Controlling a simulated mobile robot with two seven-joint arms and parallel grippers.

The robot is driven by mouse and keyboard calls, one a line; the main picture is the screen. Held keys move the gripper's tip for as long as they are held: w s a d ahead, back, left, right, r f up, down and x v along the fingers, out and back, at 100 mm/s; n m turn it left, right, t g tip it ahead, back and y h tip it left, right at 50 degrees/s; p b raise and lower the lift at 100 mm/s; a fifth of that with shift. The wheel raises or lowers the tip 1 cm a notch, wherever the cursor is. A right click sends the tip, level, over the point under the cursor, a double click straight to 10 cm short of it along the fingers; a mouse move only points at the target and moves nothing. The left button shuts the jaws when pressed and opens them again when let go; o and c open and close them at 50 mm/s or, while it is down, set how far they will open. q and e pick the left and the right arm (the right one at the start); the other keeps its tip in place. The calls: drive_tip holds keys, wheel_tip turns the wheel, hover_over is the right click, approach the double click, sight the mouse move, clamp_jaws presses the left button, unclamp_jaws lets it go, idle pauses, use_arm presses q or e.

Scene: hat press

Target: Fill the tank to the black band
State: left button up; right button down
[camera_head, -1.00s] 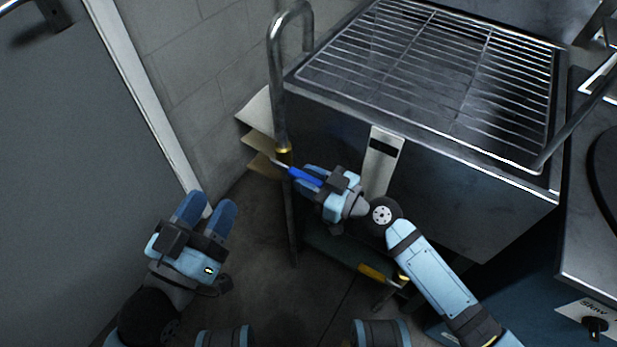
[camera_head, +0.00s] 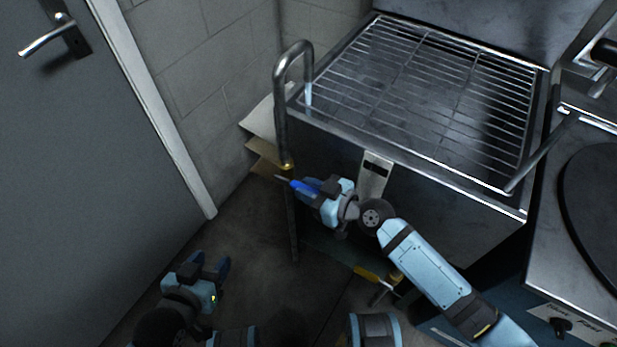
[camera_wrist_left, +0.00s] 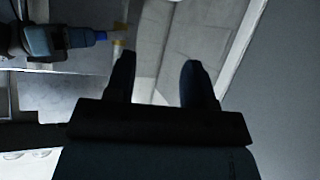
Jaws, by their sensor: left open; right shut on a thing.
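The steel tank (camera_head: 450,205) has a wire rack (camera_head: 430,85) over its top. A pale gauge strip (camera_head: 371,185) with a black band (camera_head: 376,169) is on its front; I cannot make out a level in it. A curved pipe (camera_head: 281,110) bends over the tank's left edge, with a pale bluish stream (camera_head: 308,96) below its mouth. My right gripper (camera_head: 318,192) is shut on the blue handle (camera_head: 303,187) low on the pipe. The handle also shows in the left wrist view (camera_wrist_left: 82,38). My left gripper (camera_head: 224,266) is open and empty, low at left.
A yellow handle (camera_head: 366,273) sits below the tank. A grey door (camera_head: 90,170) is at left, beside a block wall (camera_head: 220,70). A round dark hotplate (camera_head: 598,205) is at right. The floor between door and tank is clear.

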sight(303, 186)
wheel_tip(303, 186, up, 2)
drive_tip(key=p, duration=0.3)
drive_tip(key=shift+g+h, duration=0.3)
drive_tip(key=shift+h, duration=0.1)
drive_tip(key=h+p, duration=0.1)
drive_tip(key=p, duration=0.3)
drive_tip(key=r+g+p, duration=0.1)
drive_tip(key=p, duration=0.2)
drive_tip(key=shift+w+a+h+p, duration=0.25)
drive_tip(key=shift+a+h+p, duration=0.05)
drive_tip(key=shift+h+p, duration=0.1)
drive_tip(key=p, duration=0.3)
drive_tip(key=shift+w+a+r+g+h, duration=0.1)
drive_tip(key=shift+a+r+g+h, duration=0.1)
drive_tip(key=shift+g+h, duration=0.2)
use_arm(q)
wheel_tip(303, 186, up, 8)
drive_tip(key=s+a+p, duration=0.1)
drive_tip(key=shift+a+f+g+y+p, duration=0.2)
drive_tip(key=shift+a+g+y+p, duration=0.1)
drive_tip(key=shift+a+g+p, duration=0.1)
use_arm(e)
drive_tip(key=shift+f+h, duration=0.1)
drive_tip(key=shift+h, duration=0.2)
use_arm(q)
drive_tip(key=shift+s+f, duration=0.1)
drive_tip(key=shift+s, duration=0.05)
use_arm(e)
drive_tip(key=c, duration=1)
unclamp_jaws()
